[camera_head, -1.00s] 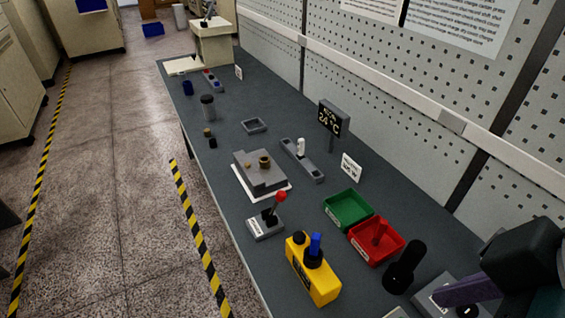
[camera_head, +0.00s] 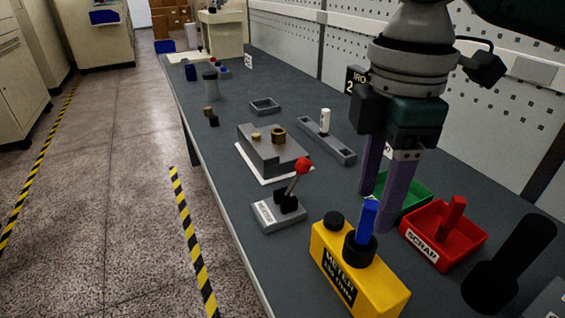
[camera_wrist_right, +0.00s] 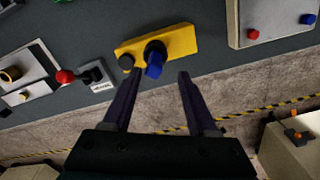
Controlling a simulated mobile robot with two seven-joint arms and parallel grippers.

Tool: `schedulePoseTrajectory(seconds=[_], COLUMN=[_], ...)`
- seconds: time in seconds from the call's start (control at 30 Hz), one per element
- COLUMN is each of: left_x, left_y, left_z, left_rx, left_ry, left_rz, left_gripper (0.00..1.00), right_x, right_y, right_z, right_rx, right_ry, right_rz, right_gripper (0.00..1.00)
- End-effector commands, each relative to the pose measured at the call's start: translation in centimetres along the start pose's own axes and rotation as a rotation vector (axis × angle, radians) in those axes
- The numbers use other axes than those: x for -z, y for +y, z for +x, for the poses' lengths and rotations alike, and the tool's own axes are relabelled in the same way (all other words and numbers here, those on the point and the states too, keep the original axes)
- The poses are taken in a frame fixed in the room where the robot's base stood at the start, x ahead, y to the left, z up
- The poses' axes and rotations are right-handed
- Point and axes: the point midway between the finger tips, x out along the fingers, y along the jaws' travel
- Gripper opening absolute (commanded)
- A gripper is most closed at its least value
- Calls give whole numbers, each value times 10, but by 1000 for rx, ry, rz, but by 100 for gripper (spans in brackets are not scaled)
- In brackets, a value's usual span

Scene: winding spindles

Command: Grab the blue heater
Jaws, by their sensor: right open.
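The blue heater (camera_head: 367,217) stands upright in a black round socket on top of the yellow meter box (camera_head: 358,272). In the right wrist view the blue heater (camera_wrist_right: 154,65) shows beyond and between the fingertips, on the yellow box (camera_wrist_right: 181,43). My right gripper (camera_head: 378,200) points down, its two purple fingers apart and empty. In the head view its fingers are close to the blue heater, which overlaps the gap between them; contact is not clear. In the right wrist view the gripper (camera_wrist_right: 160,75) is open. My left gripper is not in view.
A red scrap bin (camera_head: 443,237) holding a red piece and a green bin (camera_head: 404,194) stand to the right. A red-knobbed lever (camera_head: 284,203) stands left of the yellow box. A black cylinder (camera_head: 512,262) is at the right. The bench's left edge is near.

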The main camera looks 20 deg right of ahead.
Motion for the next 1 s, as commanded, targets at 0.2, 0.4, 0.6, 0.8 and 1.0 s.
schedulePoseTrajectory(seconds=[0.2, 0.4, 0.6, 0.8, 1.0], left_x=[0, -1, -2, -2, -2], left_y=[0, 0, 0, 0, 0], left_z=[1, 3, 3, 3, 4], left_rx=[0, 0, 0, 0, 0], left_ry=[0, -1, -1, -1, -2], left_rz=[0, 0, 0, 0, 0], left_gripper=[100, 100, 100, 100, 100], right_x=[-1, -2, -2, -2, -2], right_y=[2, 7, 8, 8, 8], right_z=[21, 53, 64, 63, 63], right_rx=[2, 1, -4, -4, -4], right_ry=[-1, -1, 1, 1, 1], right_rz=[1, 1, -1, -1, -1], right_gripper=[59, 59, 59, 53, 31])
